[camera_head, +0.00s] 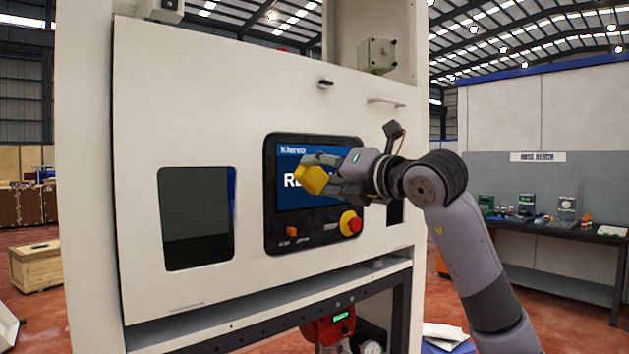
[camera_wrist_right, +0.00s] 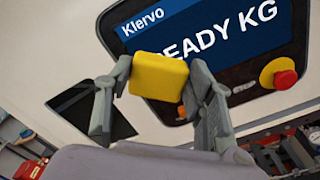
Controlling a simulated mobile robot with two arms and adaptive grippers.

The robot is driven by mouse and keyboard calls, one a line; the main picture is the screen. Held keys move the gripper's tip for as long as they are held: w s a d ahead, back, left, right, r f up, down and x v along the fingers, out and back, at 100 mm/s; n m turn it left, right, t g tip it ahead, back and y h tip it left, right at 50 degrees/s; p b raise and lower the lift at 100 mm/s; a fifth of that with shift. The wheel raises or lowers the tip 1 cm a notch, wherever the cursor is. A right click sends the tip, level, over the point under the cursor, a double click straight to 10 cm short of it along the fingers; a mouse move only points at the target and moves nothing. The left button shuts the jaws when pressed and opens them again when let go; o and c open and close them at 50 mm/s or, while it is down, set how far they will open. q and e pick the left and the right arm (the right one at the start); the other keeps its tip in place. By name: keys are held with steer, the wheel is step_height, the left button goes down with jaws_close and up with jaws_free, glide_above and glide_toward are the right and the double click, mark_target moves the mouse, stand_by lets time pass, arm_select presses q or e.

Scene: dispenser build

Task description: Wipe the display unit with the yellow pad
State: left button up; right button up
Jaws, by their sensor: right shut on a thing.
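The display unit (camera_head: 284,225) is a dark panel on the white machine front, with a blue screen, an orange switch and a red button on a yellow base. My right gripper (camera_head: 318,178) is shut on the yellow pad (camera_head: 311,179) and holds it in front of the screen, covering part of the lettering. In the right wrist view the yellow pad (camera_wrist_right: 158,76) sits between both fingers, over the lower left part of the display unit (camera_wrist_right: 254,88), whose screen reads "Klervo" and "EADY KG". I cannot tell whether the pad touches the screen. My left gripper is not in view.
The red emergency button (camera_head: 351,223) sticks out at the panel's lower right, just below my right gripper. A dark window (camera_head: 197,218) lies left of the panel. A handle (camera_head: 386,102) juts out above. A workbench (camera_head: 560,233) stands at the far right.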

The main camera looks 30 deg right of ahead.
steer(key=shift+s, duration=0.4)
steer(key=shift+s, duration=0.1)
steer(key=shift+s+d+b, duration=0.2)
steer(key=shift+s+b, duration=0.35)
steer(key=shift+s, duration=0.9)
steer(key=shift+w, duration=0.1)
